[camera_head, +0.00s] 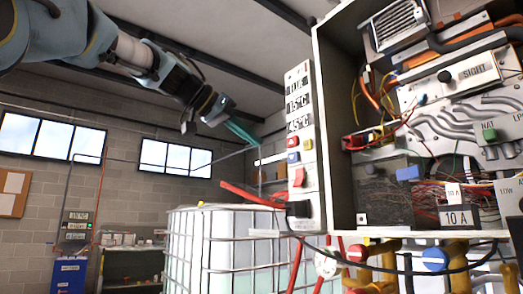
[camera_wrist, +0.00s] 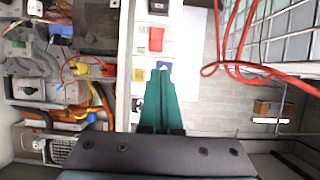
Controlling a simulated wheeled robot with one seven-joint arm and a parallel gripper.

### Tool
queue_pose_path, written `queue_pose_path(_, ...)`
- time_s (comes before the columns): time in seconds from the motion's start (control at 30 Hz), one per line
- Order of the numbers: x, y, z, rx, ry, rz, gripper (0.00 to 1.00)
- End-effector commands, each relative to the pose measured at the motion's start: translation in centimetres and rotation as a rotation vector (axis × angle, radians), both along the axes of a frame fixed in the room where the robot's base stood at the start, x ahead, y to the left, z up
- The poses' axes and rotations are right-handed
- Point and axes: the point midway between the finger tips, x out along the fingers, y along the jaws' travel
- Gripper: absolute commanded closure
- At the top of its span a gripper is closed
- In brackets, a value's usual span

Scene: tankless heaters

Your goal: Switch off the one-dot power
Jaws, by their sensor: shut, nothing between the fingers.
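A narrow white control panel (camera_head: 311,190) runs down the side of the open heater cabinet. It carries a red rocker switch (camera_head: 299,177), which also shows in the wrist view (camera_wrist: 156,40), and a black switch (camera_wrist: 158,6) beyond it. A blue button (camera_head: 293,157) and a small red button (camera_head: 293,141) sit above the rocker in the head view. Dot marks are too small to read. My gripper (camera_head: 259,143) is shut and empty, left of the panel in the head view. In the wrist view its teal fingertips (camera_wrist: 161,71) overlap the panel by the blue button; contact cannot be told.
The open cabinet (camera_head: 341,120) holds loose wires and a 10 A box (camera_head: 458,217). Pipes with valve handles (camera_head: 434,259) hang below. The space left of my gripper looks free.

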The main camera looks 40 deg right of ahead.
Motion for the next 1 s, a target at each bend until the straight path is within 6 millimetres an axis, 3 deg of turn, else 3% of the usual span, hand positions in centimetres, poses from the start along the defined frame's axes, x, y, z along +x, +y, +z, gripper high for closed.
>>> queue_pose_path(0.57, 0.02, 0.41, 0.30, 0.001, -0.061, -0.028, 1.00)
queue_pose_path(1.0, 0.06, 0.61, 0.07, 0.006, -0.756, -0.363, 1.00)
